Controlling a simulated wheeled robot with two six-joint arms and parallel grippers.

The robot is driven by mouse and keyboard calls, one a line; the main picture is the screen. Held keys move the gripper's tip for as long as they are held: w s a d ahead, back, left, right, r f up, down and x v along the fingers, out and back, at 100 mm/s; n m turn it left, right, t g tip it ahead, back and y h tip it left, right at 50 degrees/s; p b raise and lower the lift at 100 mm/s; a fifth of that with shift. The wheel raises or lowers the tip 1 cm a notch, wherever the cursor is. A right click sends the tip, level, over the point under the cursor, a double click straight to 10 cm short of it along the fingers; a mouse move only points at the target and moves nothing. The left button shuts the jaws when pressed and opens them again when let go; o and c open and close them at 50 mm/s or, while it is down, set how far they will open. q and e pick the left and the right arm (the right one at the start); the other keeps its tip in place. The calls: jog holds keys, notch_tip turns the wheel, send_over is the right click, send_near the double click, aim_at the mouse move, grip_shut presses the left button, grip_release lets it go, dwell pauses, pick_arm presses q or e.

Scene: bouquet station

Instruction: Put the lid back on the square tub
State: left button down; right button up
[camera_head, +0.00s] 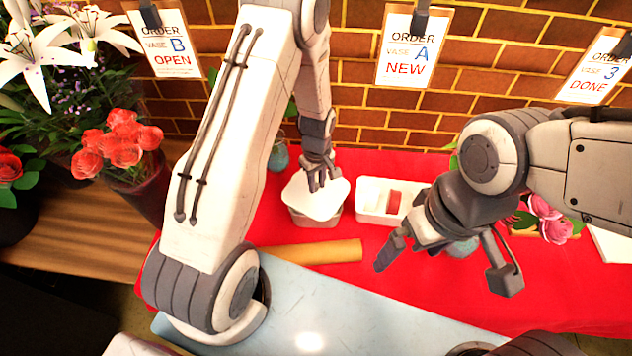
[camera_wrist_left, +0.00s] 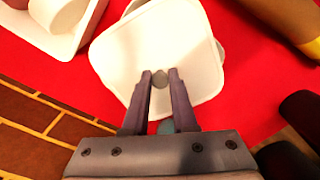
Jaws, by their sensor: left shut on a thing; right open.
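The white square lid (camera_head: 313,199) is over the pinkish square tub (camera_head: 318,219) on the red cloth in the head view. The lid sits a little turned against the tub, whose side shows below its near edge. My left gripper (camera_head: 322,184) is shut on the lid's small round grey knob (camera_wrist_left: 160,78), seen between its fingertips in the left wrist view. The lid (camera_wrist_left: 190,35) hides most of the tub there. I cannot tell whether the lid touches the rim. My right gripper (camera_head: 447,270) is open and empty, over the right part of the table.
A white divided box (camera_head: 370,213) with a red roll stands right of the tub. A brown paper roll (camera_head: 312,251) lies in front. Pink flowers (camera_head: 550,220) lie at the right, and red roses (camera_head: 118,143) stand at the left. A brick wall closes the back.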

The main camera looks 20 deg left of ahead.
pick_arm(q)
jog(key=shift+f, duration=0.1)
dwell(0.7)
jog(key=c, duration=0.6)
grip_release()
jog(key=shift+c, duration=0.2)
jog(key=o, duration=0.5)
jog(key=shift+r+p, duration=0.35)
jog(key=shift+r, duration=0.1)
jog(key=shift+r+p, duration=2.5)
jog(key=shift+r, duration=0.6)
